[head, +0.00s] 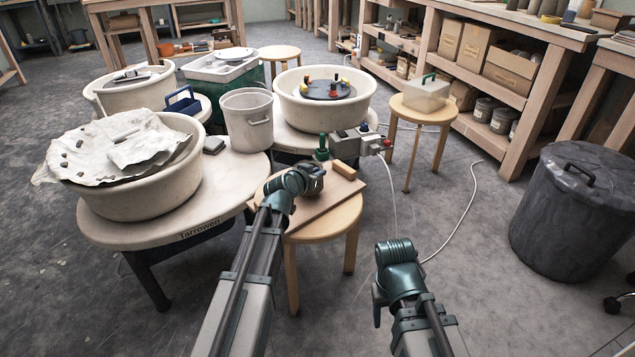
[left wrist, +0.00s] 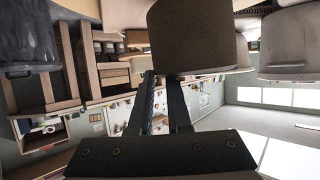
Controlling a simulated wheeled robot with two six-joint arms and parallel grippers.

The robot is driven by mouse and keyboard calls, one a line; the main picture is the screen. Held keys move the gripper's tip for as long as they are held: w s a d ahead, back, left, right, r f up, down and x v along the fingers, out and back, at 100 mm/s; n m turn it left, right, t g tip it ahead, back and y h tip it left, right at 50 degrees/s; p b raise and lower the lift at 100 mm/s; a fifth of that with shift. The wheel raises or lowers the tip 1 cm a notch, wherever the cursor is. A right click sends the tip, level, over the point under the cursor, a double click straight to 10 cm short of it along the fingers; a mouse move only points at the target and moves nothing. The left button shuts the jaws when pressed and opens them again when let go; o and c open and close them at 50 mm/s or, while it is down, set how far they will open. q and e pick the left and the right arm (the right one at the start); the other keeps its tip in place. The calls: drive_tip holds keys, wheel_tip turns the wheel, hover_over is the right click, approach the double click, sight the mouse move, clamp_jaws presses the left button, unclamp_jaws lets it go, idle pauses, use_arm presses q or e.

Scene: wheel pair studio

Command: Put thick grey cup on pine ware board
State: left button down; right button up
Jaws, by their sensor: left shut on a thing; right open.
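The thick grey cup (head: 314,181) is at the far side of my left gripper (head: 305,184), over the stool in the head view. My left gripper is shut on it, and the arm partly hides it. In the left wrist view the cup (left wrist: 197,38) is large, at the tips of the two fingers (left wrist: 163,84). The pine ware board (head: 342,192) lies on the round wooden stool beneath the cup. I cannot tell whether the cup touches the board. My right gripper (head: 377,308) is open and empty over the floor, right of the stool.
A wheel table (head: 235,175) with a basin stands left. A black bin (head: 575,215) stands right; floor between is mostly clear.

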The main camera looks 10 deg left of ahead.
use_arm(q)
wheel_tip(320, 180, down, 3)
drive_tip(key=shift+r+b, duration=0.15)
drive_tip(key=shift+b, duration=0.8)
drive_tip(key=shift+r, duration=0.15)
drive_tip(key=c, duration=0.9)
unclamp_jaws()
drive_tip(key=shift+o, duration=0.2)
drive_tip(key=shift+r, duration=0.1)
drive_tip(key=p+v, duration=0.5)
drive_tip(key=v, duration=0.7)
